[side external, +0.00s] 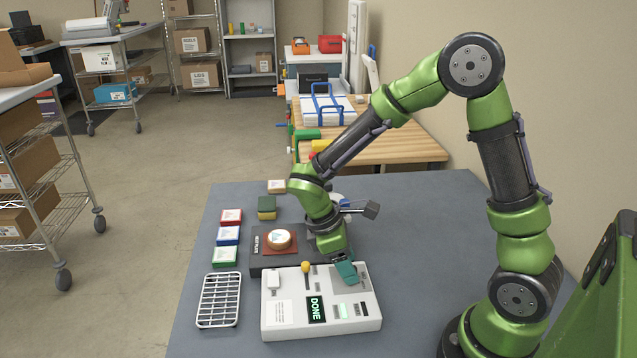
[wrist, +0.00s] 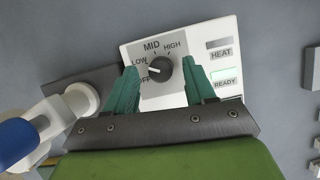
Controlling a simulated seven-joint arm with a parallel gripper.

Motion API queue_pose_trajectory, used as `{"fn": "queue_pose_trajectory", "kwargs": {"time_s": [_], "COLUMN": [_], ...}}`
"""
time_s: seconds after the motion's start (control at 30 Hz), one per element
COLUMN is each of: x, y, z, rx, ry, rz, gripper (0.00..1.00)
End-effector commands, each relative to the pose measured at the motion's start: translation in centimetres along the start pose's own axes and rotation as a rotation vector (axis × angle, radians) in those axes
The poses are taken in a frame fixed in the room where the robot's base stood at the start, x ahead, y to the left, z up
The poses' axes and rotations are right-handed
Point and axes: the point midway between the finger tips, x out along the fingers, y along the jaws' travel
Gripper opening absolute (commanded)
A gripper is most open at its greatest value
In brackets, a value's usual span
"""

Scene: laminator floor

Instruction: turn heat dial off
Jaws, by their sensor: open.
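The heat dial (wrist: 160,69) is a round black knob on a grey plate marked OFF, LOW, MID and HIGH. Its white pointer mark faces left, around LOW or OFF; I cannot tell exactly which. My gripper (wrist: 162,67) is open, with one teal finger on each side of the knob. A gap shows between the knob and the right finger; contact on the left is unclear. In the side view my gripper (side external: 346,272) is low over the back right of the white control panel (side external: 285,329) and hides the dial. The READY light (wrist: 228,84) glows green.
The panel carries a lit DONE display (side external: 316,309), a yellow-knobbed lever (side external: 306,268) and a white switch (side external: 273,280). A wire rack (side external: 219,300) lies to the left.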

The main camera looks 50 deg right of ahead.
Motion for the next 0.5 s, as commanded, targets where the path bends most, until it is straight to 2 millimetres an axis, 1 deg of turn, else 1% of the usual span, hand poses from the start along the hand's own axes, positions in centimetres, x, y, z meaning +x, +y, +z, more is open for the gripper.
{"fn": "queue_pose_trajectory", "kwargs": {"time_s": [0.03,0.13,0.37,0.43,0.5], "x": [0.38,0.71,0.75,0.74,0.73], "y": [-0.03,-0.02,-0.02,-0.02,-0.02], "z": [0.05,0.01,0.01,0.01,0.01], "rx": [0.001,0.001,0.001,0.001,0.001], "ry": [-0.002,0.000,0.000,0.000,0.000], "rz": [-0.002,-0.001,-0.001,-0.001,-0.001], "gripper": [0.55,0.55,0.55,0.47,0.36]}}
